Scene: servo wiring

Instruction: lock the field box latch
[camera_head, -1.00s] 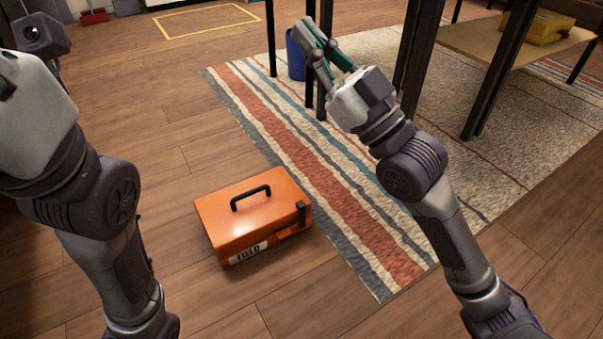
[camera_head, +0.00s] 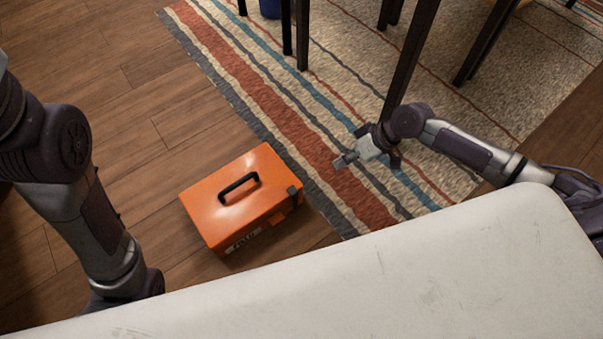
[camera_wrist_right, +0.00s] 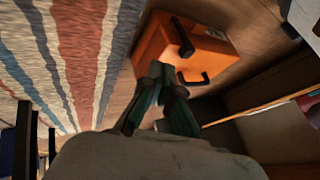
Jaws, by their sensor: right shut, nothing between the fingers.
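The orange field box (camera_head: 228,203) stands on the wooden floor beside the rug, lid down, with a black carry handle (camera_head: 239,186) on top. The dark latch (camera_head: 294,194) is at its right corner; its exact position is too small to tell. My right gripper (camera_head: 346,160) is shut and empty, to the right of the box and apart from it, over the rug.
The striped rug (camera_head: 260,95) lies right of and behind the box. Dark table legs (camera_head: 405,65) stand on it, close behind my right arm. A blue bin (camera_head: 269,8) is at the top edge. The wooden floor (camera_head: 120,110) left of the box is clear.

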